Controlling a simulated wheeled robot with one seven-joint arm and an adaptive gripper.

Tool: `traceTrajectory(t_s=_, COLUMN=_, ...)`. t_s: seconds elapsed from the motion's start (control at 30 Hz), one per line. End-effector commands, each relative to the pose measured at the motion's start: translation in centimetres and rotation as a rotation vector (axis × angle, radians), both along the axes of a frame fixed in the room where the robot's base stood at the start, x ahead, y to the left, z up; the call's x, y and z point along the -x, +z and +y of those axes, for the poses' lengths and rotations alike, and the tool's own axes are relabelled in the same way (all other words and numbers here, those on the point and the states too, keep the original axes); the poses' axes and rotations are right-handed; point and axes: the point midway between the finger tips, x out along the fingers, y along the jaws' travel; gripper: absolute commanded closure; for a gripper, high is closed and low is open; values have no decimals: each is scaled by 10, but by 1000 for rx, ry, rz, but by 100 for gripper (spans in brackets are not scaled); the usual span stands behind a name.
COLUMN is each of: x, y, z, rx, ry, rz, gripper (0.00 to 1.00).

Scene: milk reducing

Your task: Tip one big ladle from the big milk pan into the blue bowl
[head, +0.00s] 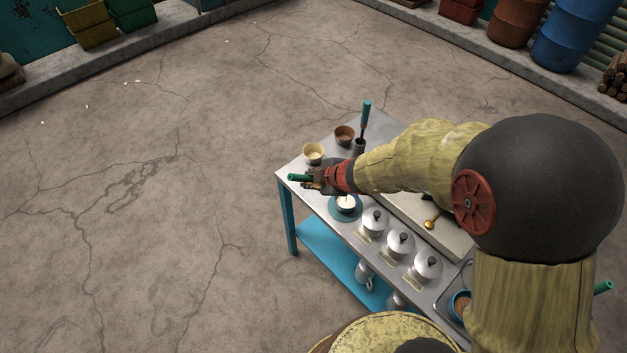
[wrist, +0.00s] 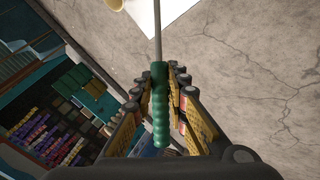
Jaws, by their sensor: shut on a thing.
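My gripper (head: 312,183) is shut on a green ribbed handle (head: 298,177), held over the table's left end. In the wrist view the same handle (wrist: 159,105) sits between the fingers (wrist: 160,90), and its thin metal shaft runs up out of the top edge; the ladle's cup is not in view. A blue bowl (head: 346,209) with something white in it stands on a teal saucer (head: 333,212), just below and right of my gripper in the head view. I cannot make out the big milk pan; my arm hides part of the table.
Several lidded silver pots (head: 372,224) line the table's front edge. A cream bowl (head: 313,155), a brown bowl (head: 344,136) and a blue-handled tool (head: 366,112) stand at the far end. A golden ladle (head: 434,222) lies on a pale surface. The floor (head: 150,220) left of the table is clear.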

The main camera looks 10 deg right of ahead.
Motion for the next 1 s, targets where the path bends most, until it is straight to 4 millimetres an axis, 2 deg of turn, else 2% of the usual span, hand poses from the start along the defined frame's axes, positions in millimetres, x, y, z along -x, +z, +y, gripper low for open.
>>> traceTrajectory(t_s=1.0, x=8, y=-45, z=20, rx=215, ry=2, rz=-89, gripper=100)
